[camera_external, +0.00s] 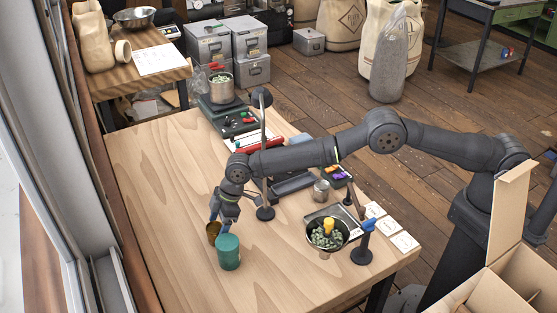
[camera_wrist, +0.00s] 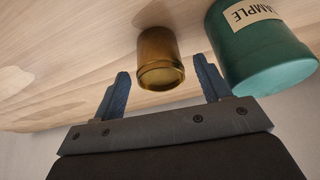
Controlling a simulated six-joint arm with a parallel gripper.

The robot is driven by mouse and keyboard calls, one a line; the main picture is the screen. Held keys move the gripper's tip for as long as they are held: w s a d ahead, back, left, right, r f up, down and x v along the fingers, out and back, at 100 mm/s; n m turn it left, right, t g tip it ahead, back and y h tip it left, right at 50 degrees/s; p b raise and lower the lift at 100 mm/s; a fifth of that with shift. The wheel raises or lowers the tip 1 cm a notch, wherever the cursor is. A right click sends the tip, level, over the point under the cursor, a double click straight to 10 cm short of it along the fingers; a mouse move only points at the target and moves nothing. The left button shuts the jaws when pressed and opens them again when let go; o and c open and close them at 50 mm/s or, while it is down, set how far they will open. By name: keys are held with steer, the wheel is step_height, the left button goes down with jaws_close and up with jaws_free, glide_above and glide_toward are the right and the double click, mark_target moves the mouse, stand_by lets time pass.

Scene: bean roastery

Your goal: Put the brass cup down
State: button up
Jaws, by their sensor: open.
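The brass cup (camera_external: 213,232) stands on the wooden table, just left of a green canister. In the wrist view the brass cup (camera_wrist: 159,58) is ahead of and between my two blue fingers, with a dark gold open mouth or end facing me. My gripper (camera_external: 221,213) is low over the table at the cup. In the wrist view my gripper (camera_wrist: 163,82) is open, with its fingers apart and nothing clamped. I cannot tell exactly how far the fingers reach around the cup.
The green canister (camera_external: 229,252), labelled SAMPLE in the wrist view (camera_wrist: 262,50), is close to the right finger. A dark bowl of beans (camera_external: 327,234), a metal tin (camera_external: 321,190) and a stand are further right. The table's left and front areas (camera_external: 160,200) are clear.

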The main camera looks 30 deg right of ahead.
steer(key=v, duration=0.8)
steer(key=shift+r, duration=0.15)
stand_by(0.4)
steer(key=x, duration=1.2)
steer(key=shift+d, duration=0.1)
